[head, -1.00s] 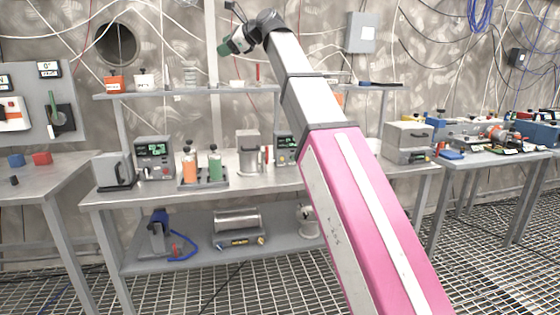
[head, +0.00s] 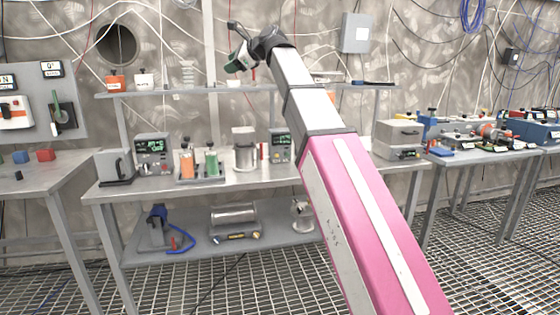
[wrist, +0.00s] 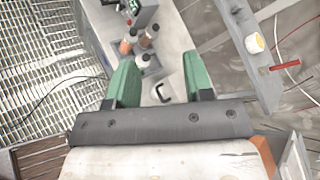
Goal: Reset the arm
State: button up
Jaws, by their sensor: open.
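My arm reaches up from the lower right of the head view and bends at the top. My gripper (head: 231,68) is at its end, just above the upper shelf and left of the bend. In the wrist view the two green fingers of my gripper (wrist: 160,80) stand wide apart with nothing between them. Below them, in the background, the bench with several bottles and a dark handle shape shows.
The workbench (head: 230,184) carries a bottle rack, display units and a metal canister (head: 244,150). The upper shelf (head: 180,92) holds small jars. A switch panel (head: 35,110) stands left, a cluttered side table (head: 490,155) right. My arm crosses in front of the bench.

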jog(key=w+d+f+n+g+h, duration=0.15)
jog(key=d+f, duration=0.35)
jog(key=f, duration=0.9)
jog(key=s+d+f+n+h, duration=0.1)
jog(key=d+f+n+h, duration=0.35)
jog(key=f, duration=0.85)
jog(key=w+d+f, duration=0.1)
jog(key=d+f, duration=0.6)
jog(key=f, duration=0.7)
jog(key=s+d+f+n+g+h, duration=0.1)
jog(key=s+d+f+n+h, duration=0.1)
jog(key=s+d+f, duration=0.4)
jog(key=s+d+f+n+g+h, duration=0.2)
jog(key=s+d+f+n, duration=0.2)
jog(key=f, duration=1.1)
jog(key=s+d+f+n+g+h, duration=0.1)
jog(key=s+d+f+n+g, duration=0.1)
jog(key=s+d+f, duration=0.6)
jog(key=s+f+n, duration=0.1)
jog(key=s+f, duration=0.1)
jog(key=s, duration=0.1)
jog(key=shift+s+d+f+n+h, duration=0.15)
jog(key=shift+d+f+n+h, duration=0.15)
jog(key=shift+f+h, duration=0.1)
